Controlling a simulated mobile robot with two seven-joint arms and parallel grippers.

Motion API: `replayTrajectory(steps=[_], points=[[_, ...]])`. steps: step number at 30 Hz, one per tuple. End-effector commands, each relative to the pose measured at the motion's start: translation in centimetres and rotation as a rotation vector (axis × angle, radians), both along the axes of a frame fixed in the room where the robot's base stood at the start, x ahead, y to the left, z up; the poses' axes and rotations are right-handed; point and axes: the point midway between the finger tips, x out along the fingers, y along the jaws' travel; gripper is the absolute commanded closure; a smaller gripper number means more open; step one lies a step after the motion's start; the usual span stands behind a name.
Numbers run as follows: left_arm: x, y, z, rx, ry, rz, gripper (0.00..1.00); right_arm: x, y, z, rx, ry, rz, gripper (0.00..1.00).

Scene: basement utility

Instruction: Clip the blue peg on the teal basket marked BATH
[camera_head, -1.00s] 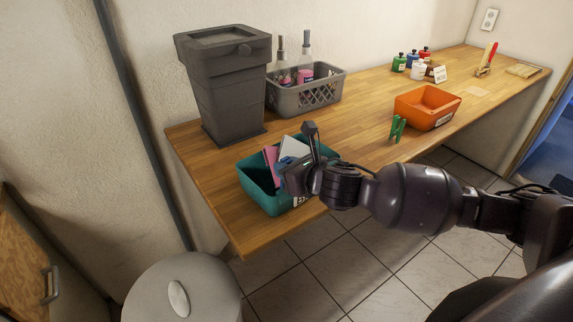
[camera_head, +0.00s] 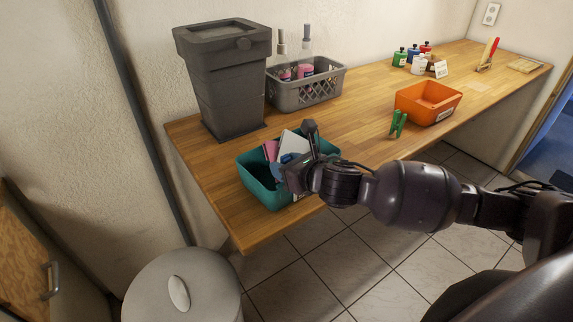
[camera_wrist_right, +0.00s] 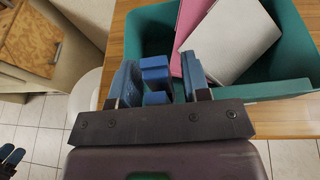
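The teal basket (camera_head: 262,188) stands at the counter's near left corner, holding pink and white items; the right wrist view shows its wall (camera_wrist_right: 143,33) too. Its white label is almost hidden by my right gripper, so its word is unreadable. My right gripper (camera_head: 284,170) is at the basket's near right side. I cannot tell whether the peg's jaws straddle the rim. My left gripper (camera_wrist_right: 10,160) seems to show partly at the lower left edge, small and unclear.
A green peg (camera_head: 398,124) stands on the counter's front edge near an orange basket (camera_head: 425,103). A grey bin (camera_head: 222,85) and a grey basket with bottles (camera_head: 310,92) stand behind. Small bottles (camera_head: 412,58) are farther right. A round bin (camera_head: 182,290) stands below.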

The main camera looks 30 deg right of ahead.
Motion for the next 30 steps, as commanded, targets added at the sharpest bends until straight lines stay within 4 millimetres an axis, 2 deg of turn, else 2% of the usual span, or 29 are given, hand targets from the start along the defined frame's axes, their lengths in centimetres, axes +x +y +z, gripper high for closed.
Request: replayTrajectory(steps=[9,14,24,30], points=[[0.0,0.0,0.0,0.0,0.001,0.0,0.52,0.0,0.0,0.1,-0.001,-0.001,0.0,0.5],[-0.1,0.0,-0.1,0.0,0.002,0.0,0.52,-1.0,-0.3,0.4,-0.003,-0.002,0.0,0.5],[-0.2,0.0,-0.3,0.0,0.004,0.0,0.52,-6.5,-1.6,2.3,-0.003,-0.001,0.001,0.5],[-0.2,0.0,-0.4,0.0,0.005,0.0,0.52,-8.9,-2.1,3.2,-0.003,-0.001,0.0,0.5]])
